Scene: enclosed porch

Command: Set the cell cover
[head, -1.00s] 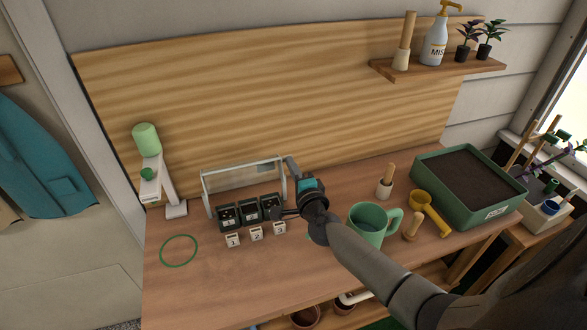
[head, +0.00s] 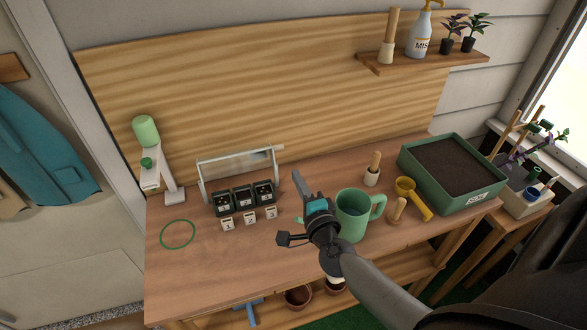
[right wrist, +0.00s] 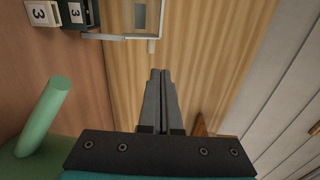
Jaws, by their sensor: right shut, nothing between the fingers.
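The cell cover (head: 240,155), a pale frame with a clear pane, stands raised behind three black numbered cells (head: 243,196) on the bench. A small tab sticks out at its upper right end. Part of the frame (right wrist: 118,37) and the cell marked 3 (right wrist: 78,14) show in the right wrist view. My right gripper (head: 297,174) is shut and empty, to the right of the cover and apart from it. Its closed fingers also show in the right wrist view (right wrist: 157,75). My left gripper is not in view.
White number tags (head: 249,218) stand before the cells. A green mug (head: 352,216) is close beside my right wrist. A green ring (head: 178,234) lies at left. A white stand (head: 172,181) with green parts rises at back left. A soil tray (head: 455,165) is at right.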

